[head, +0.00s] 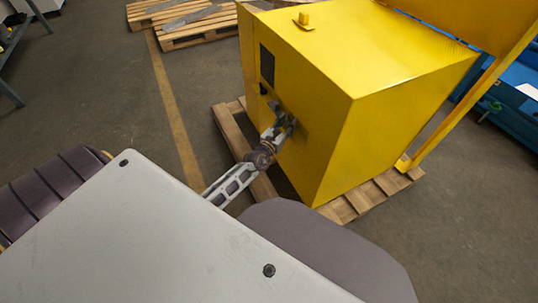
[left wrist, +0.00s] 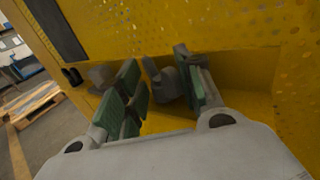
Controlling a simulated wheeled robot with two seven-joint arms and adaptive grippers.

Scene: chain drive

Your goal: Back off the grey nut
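The yellow machine housing (head: 320,120) stands on a pallet, and my left gripper (head: 283,122) is at its left face. In the left wrist view my left gripper (left wrist: 160,72) is open, its green-padded fingers spread in front of a recess in the yellow panel (left wrist: 215,30). A grey part (left wrist: 155,78), possibly the grey nut, shows in the gap between the fingers, nearer the right one. I cannot tell whether a finger touches it. Another grey piece (left wrist: 101,75) shows just left of the left finger. My right gripper is in neither view.
The wooden pallet (head: 349,206) sticks out under the housing. A yellow post (head: 455,110) and blue equipment (head: 510,110) stand at the right. More pallets (head: 190,30) lie at the back.

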